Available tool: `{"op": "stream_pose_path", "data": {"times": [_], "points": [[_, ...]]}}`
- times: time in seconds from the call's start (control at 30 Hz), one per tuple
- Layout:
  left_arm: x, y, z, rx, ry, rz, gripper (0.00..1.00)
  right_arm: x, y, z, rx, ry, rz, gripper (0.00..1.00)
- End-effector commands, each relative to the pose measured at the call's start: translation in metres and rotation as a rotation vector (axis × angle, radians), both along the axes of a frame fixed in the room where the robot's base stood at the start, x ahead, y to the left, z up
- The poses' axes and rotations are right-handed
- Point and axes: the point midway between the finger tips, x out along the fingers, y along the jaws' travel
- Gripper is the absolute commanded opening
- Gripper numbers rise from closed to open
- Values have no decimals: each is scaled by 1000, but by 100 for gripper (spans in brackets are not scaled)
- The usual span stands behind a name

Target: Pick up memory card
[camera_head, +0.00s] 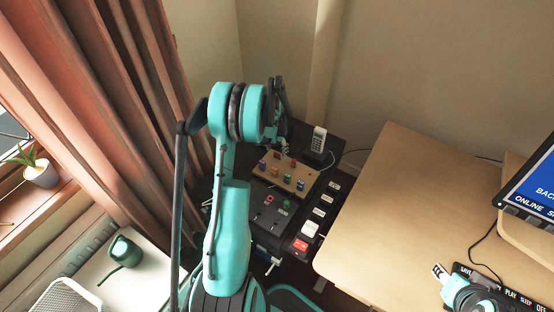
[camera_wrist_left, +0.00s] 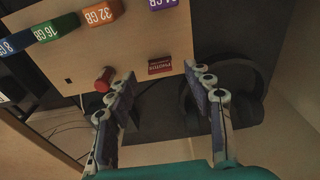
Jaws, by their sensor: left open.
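The memory card, a small dark red piece with a "PHOTOS" label (camera_wrist_left: 160,66), sits at the edge of a light wooden board (camera_wrist_left: 140,40) in the left wrist view. The board also shows in the head view (camera_head: 267,168); I cannot make out the card there. My left gripper (camera_wrist_left: 162,84) is open, with its two fingers apart on either side of the card's line and nothing between them. In the head view the left gripper (camera_head: 283,146) reaches down at the board's far side. My right gripper (camera_head: 440,273) shows only partly at the lower right, over the desk.
Blocks marked 16 GB (camera_wrist_left: 55,27) and 32 GB (camera_wrist_left: 101,14), among others, and a red knob (camera_wrist_left: 104,79) are on the board. Headphones (camera_wrist_left: 228,90) lie beside it. A cordless phone (camera_head: 318,140) stands nearby. The wooden desk (camera_head: 400,200) is mostly clear.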

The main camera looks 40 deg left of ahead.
Motion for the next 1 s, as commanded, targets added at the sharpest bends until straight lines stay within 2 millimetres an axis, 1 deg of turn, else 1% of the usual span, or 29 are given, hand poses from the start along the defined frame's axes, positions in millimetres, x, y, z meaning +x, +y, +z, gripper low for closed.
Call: {"op": "stream_pose_path", "data": {"times": [0.03,0.1,0.17,0.33,0.37,0.4,0.47,0.5,0.53,0.87,1.0], "points": [[1,0,-13,0,0,0,52,0,0,-8,0,0,0,40],[2,0,-20,0,0,0,52,0,0,-10,0,0,0,40],[3,0,-23,0,0,0,52,0,0,-11,0,0,0,40],[3,0,-21,0,0,0,52,0,0,-9,0,0,0,40],[3,0,-21,0,0,0,49,0,0,-9,0,0,0,40],[3,0,-21,0,0,0,40,0,0,-9,0,0,0,40],[3,0,-21,0,0,0,29,0,0,-9,0,0,0,40],[3,0,-21,0,0,0,21,0,0,-9,0,0,0,40],[3,0,-21,0,0,0,17,0,0,-9,0,0,0,40],[3,0,-21,0,-1,0,17,0,0,-9,0,0,0,40],[3,0,-14,0,-1,0,17,0,0,-6,0,0,0,40]]}}
